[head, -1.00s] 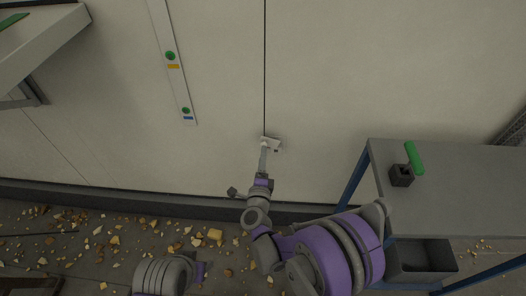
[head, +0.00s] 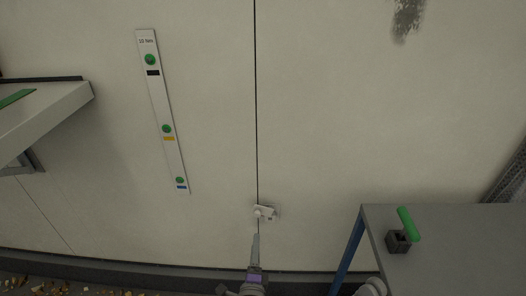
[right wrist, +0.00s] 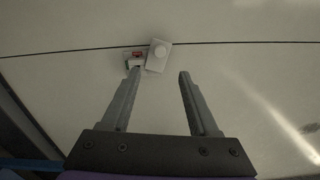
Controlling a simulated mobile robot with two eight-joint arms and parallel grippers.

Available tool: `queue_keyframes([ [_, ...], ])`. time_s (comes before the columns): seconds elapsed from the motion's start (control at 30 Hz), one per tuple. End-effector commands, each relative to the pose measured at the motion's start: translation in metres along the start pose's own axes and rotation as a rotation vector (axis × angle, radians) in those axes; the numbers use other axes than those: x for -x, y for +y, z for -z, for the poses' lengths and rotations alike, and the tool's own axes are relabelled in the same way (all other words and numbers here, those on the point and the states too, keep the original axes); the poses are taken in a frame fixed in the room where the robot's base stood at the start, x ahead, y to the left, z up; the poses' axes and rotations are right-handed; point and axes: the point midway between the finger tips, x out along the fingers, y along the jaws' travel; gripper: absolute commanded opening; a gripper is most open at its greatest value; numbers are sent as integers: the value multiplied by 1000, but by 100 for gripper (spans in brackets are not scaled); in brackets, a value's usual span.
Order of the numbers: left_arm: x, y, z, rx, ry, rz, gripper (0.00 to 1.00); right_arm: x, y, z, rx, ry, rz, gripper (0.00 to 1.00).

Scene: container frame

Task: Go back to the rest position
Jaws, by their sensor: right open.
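My right gripper (head: 256,238) shows at the bottom middle of the head view, pointing at the pale wall. Its two fingers stand apart with nothing between them in the right wrist view (right wrist: 160,75). A small white fitting with a round knob (head: 266,212) sits on the wall at the dark vertical seam, just beyond the fingertips. In the right wrist view the white fitting (right wrist: 158,56) lies past the fingertips, with a small red and white part (right wrist: 135,56) beside it. A gap shows between fingers and fitting. My left gripper is not in view.
A grey table (head: 460,240) with blue legs stands at the right, bearing a dark block (head: 397,242) and a green cylinder (head: 408,224). A pale shelf (head: 45,115) juts in at the left. A strip with green dots (head: 163,110) is on the wall.

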Motion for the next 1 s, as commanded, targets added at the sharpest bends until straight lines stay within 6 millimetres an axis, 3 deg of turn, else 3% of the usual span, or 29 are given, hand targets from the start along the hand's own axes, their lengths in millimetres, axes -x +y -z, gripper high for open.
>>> queue_keyframes([
  [0.13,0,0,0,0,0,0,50,-3,-10,1,41,-25,-4,61],
  [0.23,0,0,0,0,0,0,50,-6,-32,2,139,-88,-16,61],
  [0.47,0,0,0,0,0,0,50,10,-77,16,525,-311,-115,61],
  [0.67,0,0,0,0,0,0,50,57,-82,53,872,-489,-283,61],
  [1.0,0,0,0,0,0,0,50,183,-59,152,1319,-738,-694,61],
])
